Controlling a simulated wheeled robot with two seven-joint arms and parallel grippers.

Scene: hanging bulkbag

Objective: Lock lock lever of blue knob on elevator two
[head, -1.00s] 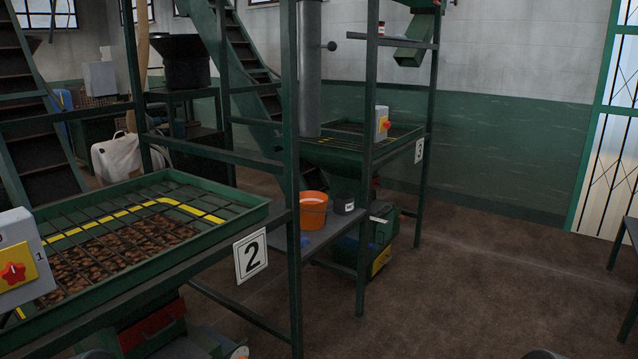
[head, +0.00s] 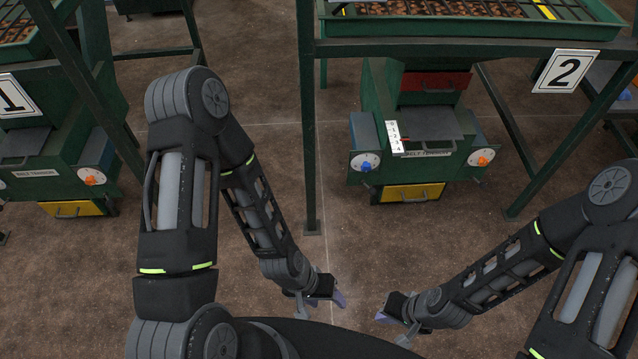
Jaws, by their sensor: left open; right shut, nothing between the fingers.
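Elevator two is the green machine (head: 418,105) under the frame with the "2" sign (head: 566,71). Its blue knob (head: 366,166) sits on a white dial at the left of its front. The lock lever by that knob is too small to make out. My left gripper (head: 336,301) is open and empty, low in front of the machine and well apart from the knob. My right gripper (head: 390,318) is shut and empty, a little right of the left one, also well apart from the machine.
An orange knob (head: 482,160) is on the machine's right side, with a yellow drawer (head: 412,193) below. A green post (head: 308,130) stands left of the blue knob. Another machine (head: 60,160) with a "1" sign is at left. Brown floor between me and elevator two is clear.

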